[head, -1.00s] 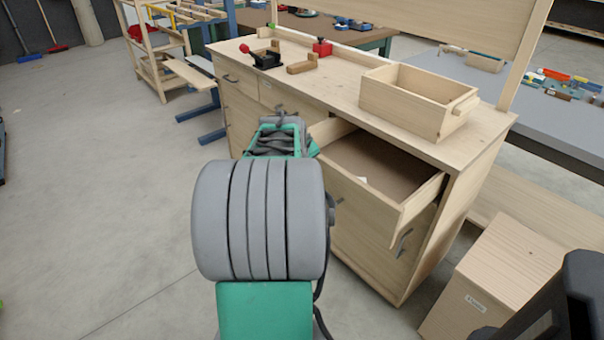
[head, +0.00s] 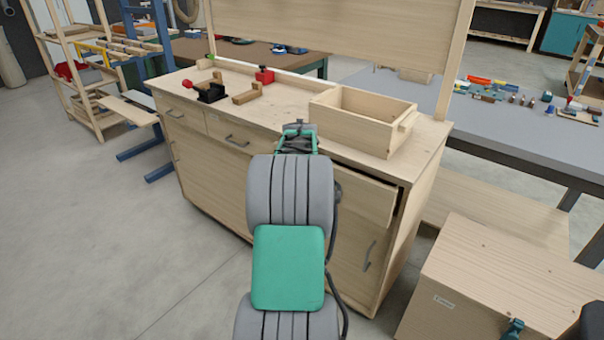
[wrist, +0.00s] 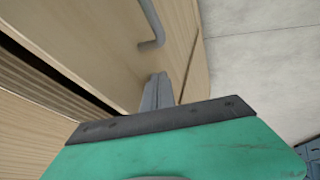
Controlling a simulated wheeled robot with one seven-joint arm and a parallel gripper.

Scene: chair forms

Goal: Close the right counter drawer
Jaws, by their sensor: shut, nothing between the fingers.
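The right counter drawer (head: 367,200) shows in the head view at the right end of the wooden counter, just under its top. It stands slightly out, with a dark gap at its right end. My arm hides its left part and its handle. In the wrist view my gripper (wrist: 157,84) is shut and empty. Its fingertips are at the pale wooden front, below a grey handle (wrist: 152,28); I cannot tell whether they touch it. A dark gap (wrist: 48,78) runs along the wood at left. The gripper is hidden behind my arm in the head view.
An open wooden box (head: 350,125) and red and black clamp-like tools (head: 210,93) sit on the counter top (head: 285,105). A cupboard door lies below the drawer. A wooden crate (head: 480,280) stands on the floor at right.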

